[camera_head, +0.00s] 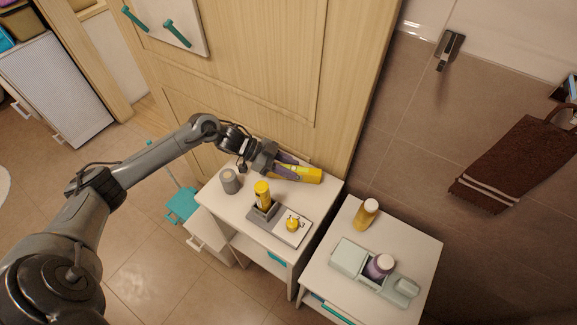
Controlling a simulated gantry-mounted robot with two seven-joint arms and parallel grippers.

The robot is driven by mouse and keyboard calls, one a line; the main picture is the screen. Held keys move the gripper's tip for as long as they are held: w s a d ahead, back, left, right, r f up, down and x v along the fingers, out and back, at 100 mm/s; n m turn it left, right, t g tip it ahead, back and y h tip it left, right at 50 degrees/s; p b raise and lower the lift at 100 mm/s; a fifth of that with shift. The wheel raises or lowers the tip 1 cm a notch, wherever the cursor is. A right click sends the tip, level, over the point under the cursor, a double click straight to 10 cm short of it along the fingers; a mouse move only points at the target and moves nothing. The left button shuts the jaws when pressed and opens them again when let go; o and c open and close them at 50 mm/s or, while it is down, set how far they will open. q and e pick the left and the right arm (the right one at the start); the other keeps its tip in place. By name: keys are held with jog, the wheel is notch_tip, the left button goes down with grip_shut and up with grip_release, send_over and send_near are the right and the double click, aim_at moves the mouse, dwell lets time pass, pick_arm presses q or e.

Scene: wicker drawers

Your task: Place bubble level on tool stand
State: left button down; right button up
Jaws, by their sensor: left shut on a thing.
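The yellow bubble level (304,175) lies lengthwise at the back of the left white cabinet top, near the wooden panel. My left gripper (284,170) is shut on its left end. I cannot tell whether the level touches the cabinet top. The tool stand (264,216) is grey and stands in front of the level, with a yellow item (262,195) upright in it. A light plate with a small round yellow item (292,224) adjoins the stand on the right. My right gripper is not in view.
A grey cup (229,181) stands left of the stand, close to my left arm. The right cabinet (331,227) holds a yellow bottle (366,213) and a pale green tray (350,257) with a purple jar (380,266). A gap separates the cabinets.

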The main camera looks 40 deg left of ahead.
pick_arm(q)
jog(key=c, duration=0.8)
grip_release()
jog(key=shift+a+r, duration=0.1)
jog(key=shift+r, duration=0.05)
jog(key=p+v, duration=0.1)
jog(key=v, duration=1)
jog(key=shift+s+a+r, duration=0.2)
jog(key=shift+s+a, duration=0.05)
jog(key=shift+a, duration=0.05)
